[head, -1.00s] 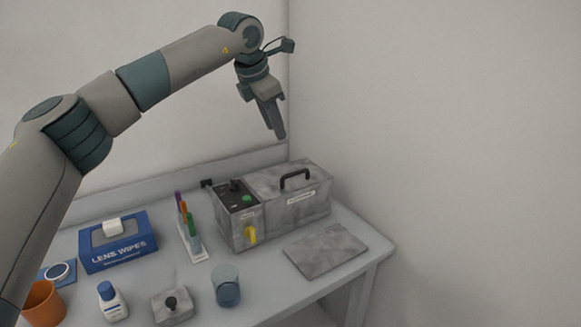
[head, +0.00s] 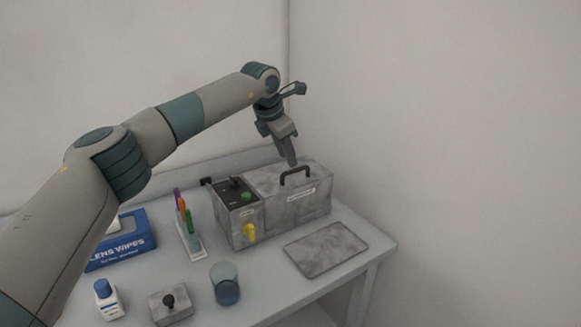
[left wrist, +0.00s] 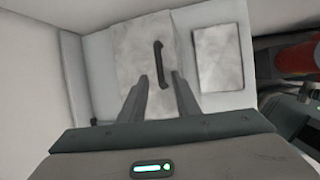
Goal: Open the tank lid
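The tank (head: 290,208) is a grey mottled box at the back right of the table. Its lid (head: 268,180) lies flat and closed on top, with a black bar handle (head: 296,173). My left gripper (head: 292,162) points down just above the lid, close to the handle. In the left wrist view, the handle (left wrist: 160,65) shows between and beyond the two fingers of the left gripper (left wrist: 158,85). These fingers are apart and nothing is held between them. My right gripper is not seen in the head view.
A control panel with a green button (head: 245,196) and a yellow lever (head: 250,231) adjoins the tank. A flat grey plate (head: 326,249) lies in front. A pen holder (head: 193,244), blue glass (head: 226,285), knobbed block (head: 171,305), white bottle (head: 107,299) and wipes box (head: 125,250) stand left.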

